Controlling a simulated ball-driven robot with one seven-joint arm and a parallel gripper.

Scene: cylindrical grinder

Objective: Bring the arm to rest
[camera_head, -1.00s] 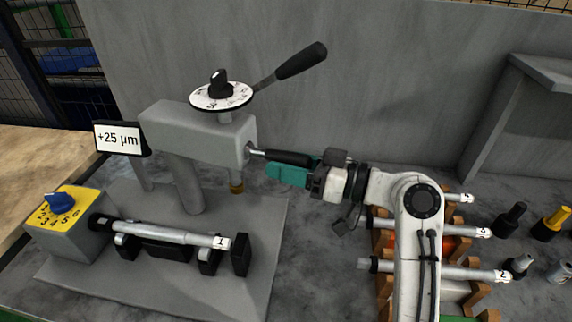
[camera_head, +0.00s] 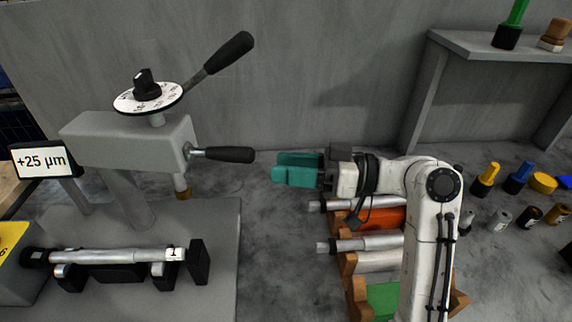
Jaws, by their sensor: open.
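My gripper (camera_head: 280,170), with teal fingers, is at the middle of the view and points left. It is open and empty. Its tips are a short gap to the right of the black side handle (camera_head: 222,154) of the grey grinder head (camera_head: 125,142), not touching it. My white arm comes up from the bottom right and hides part of the wooden rack behind it.
A shaft labelled 1 (camera_head: 120,256) lies on black supports at lower left. A display (camera_head: 41,161) reads +25 µm. The wooden rack (camera_head: 357,296) holds several metal shafts below my gripper. Small coloured bottles stand at right under a grey shelf (camera_head: 470,44).

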